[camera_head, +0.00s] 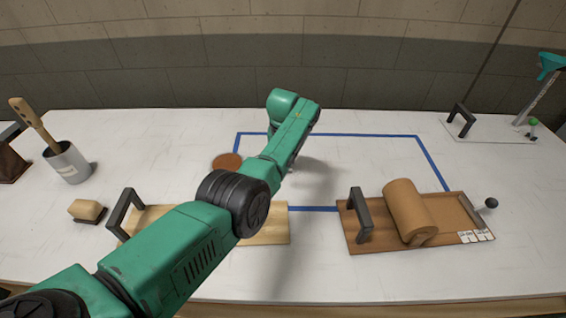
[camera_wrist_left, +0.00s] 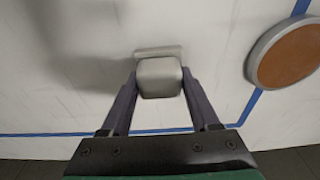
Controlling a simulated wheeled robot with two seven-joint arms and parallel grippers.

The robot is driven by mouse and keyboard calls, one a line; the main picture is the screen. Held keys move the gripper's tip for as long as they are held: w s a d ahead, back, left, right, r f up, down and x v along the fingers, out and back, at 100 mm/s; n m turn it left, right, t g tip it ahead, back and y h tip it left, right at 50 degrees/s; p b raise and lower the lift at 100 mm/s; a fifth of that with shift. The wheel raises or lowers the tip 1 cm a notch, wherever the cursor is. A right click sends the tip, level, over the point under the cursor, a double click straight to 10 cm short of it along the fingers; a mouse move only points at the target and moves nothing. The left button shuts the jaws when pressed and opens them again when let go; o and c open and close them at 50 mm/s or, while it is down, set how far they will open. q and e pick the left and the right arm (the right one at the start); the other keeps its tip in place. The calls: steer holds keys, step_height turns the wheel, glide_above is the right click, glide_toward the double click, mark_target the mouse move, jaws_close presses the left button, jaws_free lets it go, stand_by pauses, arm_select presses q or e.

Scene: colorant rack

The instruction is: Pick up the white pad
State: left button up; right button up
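The white pad (camera_wrist_left: 158,78), a pale grey-white block on a thin flat base, shows in the left wrist view near the table's surface. The two fingers of my left gripper (camera_wrist_left: 160,85) stand on either side of the block, very close to its sides. I cannot tell whether they press on it or whether the base touches the table. In the head view my green left arm hides both the gripper and the pad. My right gripper is in neither view.
A brown round disc (camera_head: 227,162) lies close by, left of my arm. Blue tape (camera_head: 330,134) outlines a mostly clear area. A wooden tray (camera_head: 370,238) holds a brown roll (camera_head: 409,211). A tan block (camera_head: 87,209) and a metal cup (camera_head: 68,163) stand at left.

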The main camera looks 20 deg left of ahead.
arm_select(q)
steer(key=shift+c, duration=0.4)
steer(key=shift+w+r, duration=0.1)
steer(key=shift+r, duration=0.45)
step_height(320, 180, up, 19)
